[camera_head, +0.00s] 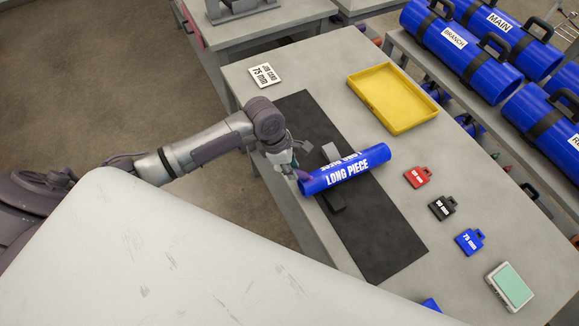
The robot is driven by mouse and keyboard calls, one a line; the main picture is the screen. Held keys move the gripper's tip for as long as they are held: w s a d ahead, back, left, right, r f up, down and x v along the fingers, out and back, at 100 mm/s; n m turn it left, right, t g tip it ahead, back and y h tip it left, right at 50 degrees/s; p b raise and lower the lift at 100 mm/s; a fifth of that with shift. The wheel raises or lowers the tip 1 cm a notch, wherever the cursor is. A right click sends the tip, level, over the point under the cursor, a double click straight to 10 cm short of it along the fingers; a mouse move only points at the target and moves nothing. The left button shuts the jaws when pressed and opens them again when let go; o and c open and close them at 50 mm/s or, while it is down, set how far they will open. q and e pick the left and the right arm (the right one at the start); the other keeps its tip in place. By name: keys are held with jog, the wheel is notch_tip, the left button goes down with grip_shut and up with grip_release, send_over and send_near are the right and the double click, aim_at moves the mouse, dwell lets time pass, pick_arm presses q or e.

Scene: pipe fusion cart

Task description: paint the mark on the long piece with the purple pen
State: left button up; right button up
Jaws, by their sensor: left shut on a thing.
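The long piece (360,168) is a blue pipe labelled "LONG PIECE". It lies on a dark mat (375,231) on the grey table, over small dark and grey supports. My left gripper (291,168) is at the pipe's left end, shut on the purple pen (303,175). The pen's purple part is at the pipe's near left end; I cannot tell whether it touches. The mark on the pipe cannot be made out, and the gripper covers part of that area. My right gripper is not in view.
A yellow tray (427,122) stands at the back of the table (330,62). A card (265,75) lies at the far left. Red (417,177), black (442,207) and blue (469,241) tags and a green-topped box (509,286) line the right side. Blue cylinders (467,52) sit on a rack.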

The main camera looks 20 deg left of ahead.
pick_arm(q)
jog(key=shift+w+d, duration=0.15)
jog(key=shift+w, duration=0.05)
jog(key=shift+s, duration=0.1)
jog(key=shift+s+a, duration=0.3)
jog(key=shift+a, duration=0.05)
jog(key=shift+s+a, duration=0.1)
jog(key=shift+s, duration=0.1)
jog(key=shift+s+a, duration=0.2)
jog(key=shift+w+d, duration=0.1)
jog(key=shift+w+d, duration=0.25)
jog(key=shift+w, duration=0.05)
jog(key=shift+w+d, duration=0.3)
jog(key=shift+w, duration=0.1)
dwell(0.4)
jog(key=shift+s+a, duration=0.1)
jog(key=shift+s, duration=0.05)
